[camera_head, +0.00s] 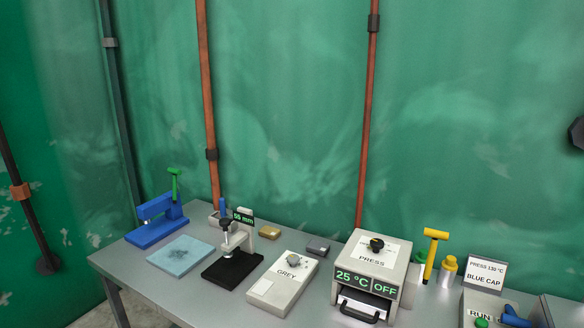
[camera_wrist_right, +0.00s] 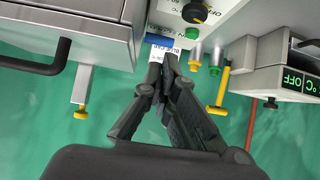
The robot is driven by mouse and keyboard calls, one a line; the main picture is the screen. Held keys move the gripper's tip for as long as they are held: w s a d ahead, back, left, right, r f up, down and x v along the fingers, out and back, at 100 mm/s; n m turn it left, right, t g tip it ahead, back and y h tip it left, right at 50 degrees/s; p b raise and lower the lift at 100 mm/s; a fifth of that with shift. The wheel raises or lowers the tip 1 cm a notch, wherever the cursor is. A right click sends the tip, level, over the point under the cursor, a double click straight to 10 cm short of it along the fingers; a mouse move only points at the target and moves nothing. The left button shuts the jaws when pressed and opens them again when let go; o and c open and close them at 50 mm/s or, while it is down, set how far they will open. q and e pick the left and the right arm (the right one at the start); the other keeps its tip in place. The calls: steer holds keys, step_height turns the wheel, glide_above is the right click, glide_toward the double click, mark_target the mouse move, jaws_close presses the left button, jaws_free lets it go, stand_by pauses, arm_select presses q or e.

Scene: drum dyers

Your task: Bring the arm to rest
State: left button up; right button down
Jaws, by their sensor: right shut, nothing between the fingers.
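My right gripper (camera_wrist_right: 160,72) shows in the right wrist view, with its dark fingers closed together and nothing between them. That view shows the bench turned over, with the fingertips in front of a white label card near a blue part. I cannot tell how far the fingertips are from them. The head view does not clearly show my right gripper. My left gripper is in neither view.
The grey bench (camera_head: 140,262) carries a blue press (camera_head: 157,222), a blue mat (camera_head: 180,255), a black-based gauge stand (camera_head: 232,262), a GREY box (camera_head: 284,284), a heat press (camera_head: 371,270) reading 25 °C OFF, a yellow-handled tool (camera_head: 432,252) and a RUN unit (camera_head: 486,305).

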steer(key=s+a+f+n+g+y, duration=0.45)
steer(key=s+a+f, duration=0.85)
steer(key=a+f, duration=0.45)
steer(key=s+a+n+g+y, duration=0.1)
steer(key=s+a+n, duration=0.3)
steer(key=a, duration=0.8)
step_height(320, 180, down, 27)
steer(key=s+g+b, duration=0.2)
steer(key=b, duration=0.1)
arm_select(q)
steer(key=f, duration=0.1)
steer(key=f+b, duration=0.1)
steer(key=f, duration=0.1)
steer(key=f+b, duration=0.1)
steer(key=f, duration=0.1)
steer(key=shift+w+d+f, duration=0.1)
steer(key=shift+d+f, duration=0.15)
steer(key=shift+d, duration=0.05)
arm_select(e)
steer(key=s+d+f, duration=0.2)
steer(key=s+f, duration=0.6)
steer(key=f, duration=0.2)
steer(key=s+d+f, duration=0.2)
steer(key=s+f, duration=0.6)
steer(key=f, duration=0.2)
steer(key=shift+s+f+g, duration=0.15)
steer(key=shift+s+g, duration=0.2)
steer(key=shift+s, duration=0.05)
